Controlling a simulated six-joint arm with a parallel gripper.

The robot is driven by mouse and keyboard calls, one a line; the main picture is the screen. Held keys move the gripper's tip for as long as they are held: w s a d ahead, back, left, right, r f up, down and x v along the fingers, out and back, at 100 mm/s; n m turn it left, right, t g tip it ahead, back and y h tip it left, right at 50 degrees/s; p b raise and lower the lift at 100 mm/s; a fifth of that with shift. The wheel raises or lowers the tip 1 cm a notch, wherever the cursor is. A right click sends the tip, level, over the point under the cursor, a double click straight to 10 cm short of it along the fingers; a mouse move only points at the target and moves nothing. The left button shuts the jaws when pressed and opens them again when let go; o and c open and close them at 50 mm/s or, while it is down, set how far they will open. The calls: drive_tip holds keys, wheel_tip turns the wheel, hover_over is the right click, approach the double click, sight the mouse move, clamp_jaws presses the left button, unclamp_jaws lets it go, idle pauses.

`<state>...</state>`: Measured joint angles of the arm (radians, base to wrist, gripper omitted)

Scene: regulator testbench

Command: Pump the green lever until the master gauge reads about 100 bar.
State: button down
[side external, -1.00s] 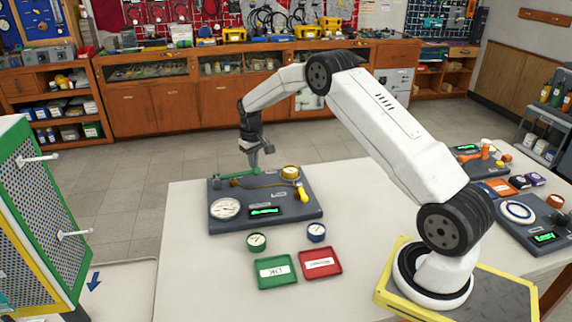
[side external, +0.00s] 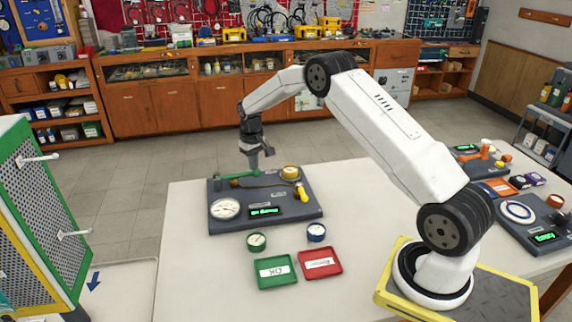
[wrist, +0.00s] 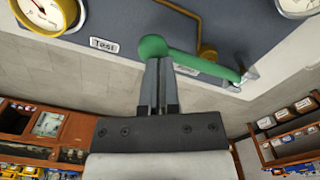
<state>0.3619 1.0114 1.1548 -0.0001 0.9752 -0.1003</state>
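The green lever (side external: 240,176) lies along the back of the dark grey test panel (side external: 300,212). In the wrist view the lever (wrist: 207,62) runs from a round knob to the panel's edge. My gripper (side external: 267,153) points down above the knob end in the side view. In the wrist view its fingers (wrist: 159,62) are together, overlapping the knob, with nothing visible between them; contact is unclear. A large white gauge (side external: 225,209), apparently the master gauge, sits at the panel's front left; its needle is too small to read. A yellow gauge (wrist: 45,14) sits by a "Test" label.
A green-lit display (side external: 264,211) is on the panel.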

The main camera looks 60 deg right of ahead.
drive_tip(key=shift+f, duration=0.4)
idle(0.3)
drive_tip(key=shift+r, duration=3.25)
drive_tip(key=shift+r, duration=3)
drive_tip(key=shift+a, duration=0.1)
